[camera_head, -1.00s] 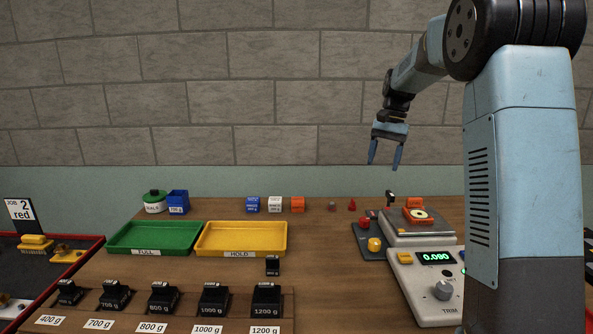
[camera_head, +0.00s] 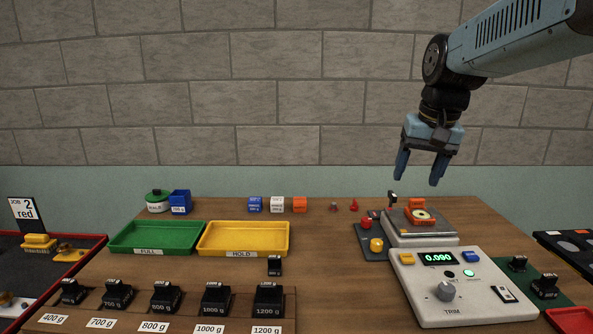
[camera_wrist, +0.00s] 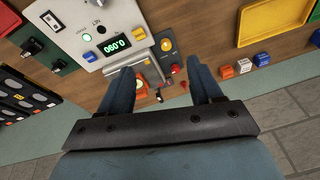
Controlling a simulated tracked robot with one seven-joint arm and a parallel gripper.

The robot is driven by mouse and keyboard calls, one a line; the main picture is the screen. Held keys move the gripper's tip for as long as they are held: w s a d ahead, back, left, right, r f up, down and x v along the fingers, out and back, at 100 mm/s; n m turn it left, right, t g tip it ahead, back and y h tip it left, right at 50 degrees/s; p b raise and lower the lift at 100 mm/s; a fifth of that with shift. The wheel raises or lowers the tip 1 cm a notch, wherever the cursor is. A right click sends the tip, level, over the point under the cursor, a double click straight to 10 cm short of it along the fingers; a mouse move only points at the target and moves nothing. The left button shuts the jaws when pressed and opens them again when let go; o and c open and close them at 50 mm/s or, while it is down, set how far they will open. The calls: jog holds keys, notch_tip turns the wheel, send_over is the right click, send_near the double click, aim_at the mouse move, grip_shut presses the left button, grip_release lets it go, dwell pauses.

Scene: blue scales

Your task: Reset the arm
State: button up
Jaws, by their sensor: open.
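My gripper (camera_head: 420,169) hangs fingers-down in the air above the right part of the table, in front of the grey block wall. Its two blue fingers are spread apart with nothing between them. In the wrist view my gripper (camera_wrist: 165,82) also shows open and empty. Below it stands the scale (camera_head: 420,238) with an orange piece (camera_head: 417,204) and a pale ring on its top. The control box (camera_head: 455,290) in front of it reads 0.090 and has a TRIM knob.
A green FULL tray (camera_head: 118,248) and a yellow HOLD tray (camera_head: 284,249) lie left of the scale. Several black weights stand in a labelled rack (camera_head: 190,311) at the front. Small coloured cubes (camera_head: 277,204) stand at the back. The air around my gripper is clear.

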jog(key=s+f+n+t, duration=0.2)
jog(key=s+f, duration=0.3)
jog(key=s, duration=0.8)
jog(key=shift+a+f+t+h, duration=0.15)
jog(key=shift+t+h, duration=0.15)
dwell(1.6)
